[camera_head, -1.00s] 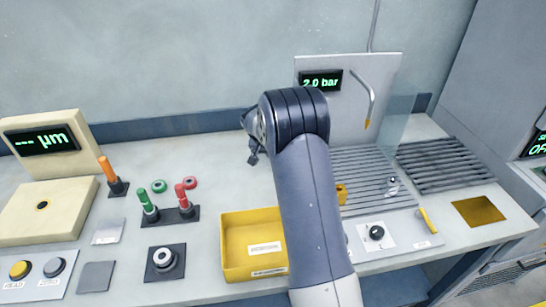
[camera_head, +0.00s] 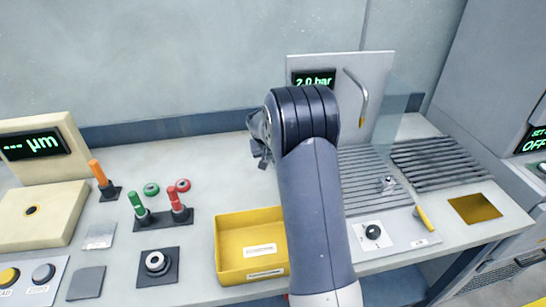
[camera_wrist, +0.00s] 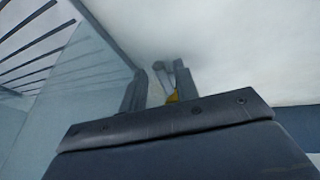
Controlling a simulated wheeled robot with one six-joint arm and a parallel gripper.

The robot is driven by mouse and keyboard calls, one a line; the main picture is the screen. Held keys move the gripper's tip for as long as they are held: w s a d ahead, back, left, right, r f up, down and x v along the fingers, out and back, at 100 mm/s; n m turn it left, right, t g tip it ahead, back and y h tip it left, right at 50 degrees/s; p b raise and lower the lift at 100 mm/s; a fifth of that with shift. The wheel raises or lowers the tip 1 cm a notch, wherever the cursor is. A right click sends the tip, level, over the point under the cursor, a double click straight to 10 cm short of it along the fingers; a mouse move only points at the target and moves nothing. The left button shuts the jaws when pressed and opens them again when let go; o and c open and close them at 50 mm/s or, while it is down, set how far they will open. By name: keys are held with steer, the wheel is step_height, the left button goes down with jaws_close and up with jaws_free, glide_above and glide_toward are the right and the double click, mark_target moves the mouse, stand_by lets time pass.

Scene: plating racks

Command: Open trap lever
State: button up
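A small yellow lever (camera_head: 424,218) stands tilted at the front right of the bench, on a pale plate beside a round black knob (camera_head: 373,232). I take it for the trap lever, but its label is too small to read. My gripper is mostly hidden behind my arm in the head view; dark parts of it show at the arm's left, well away from the lever. In the wrist view my gripper (camera_wrist: 160,78) has its fingers apart. A thin pipe with a yellow tip (camera_wrist: 172,97) shows between them, seemingly beyond and not held.
A yellow tray (camera_head: 230,270) stands in front, left of my arm. Ribbed racks (camera_head: 440,165), a clear panel (camera_head: 392,112) and a curved pipe (camera_head: 362,95) stand at the right. Red and green handled tools (camera_head: 138,205) stand left. The back middle bench is clear.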

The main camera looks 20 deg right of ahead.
steer(key=shift+o, duration=0.4)
steer(key=shift+r, duration=0.1)
steer(key=b+v, duration=0.1)
steer(key=v, duration=0.9)
steer(key=shift+r, duration=0.3)
steer(key=shift+o, duration=0.2)
steer(key=shift+a, duration=0.2)
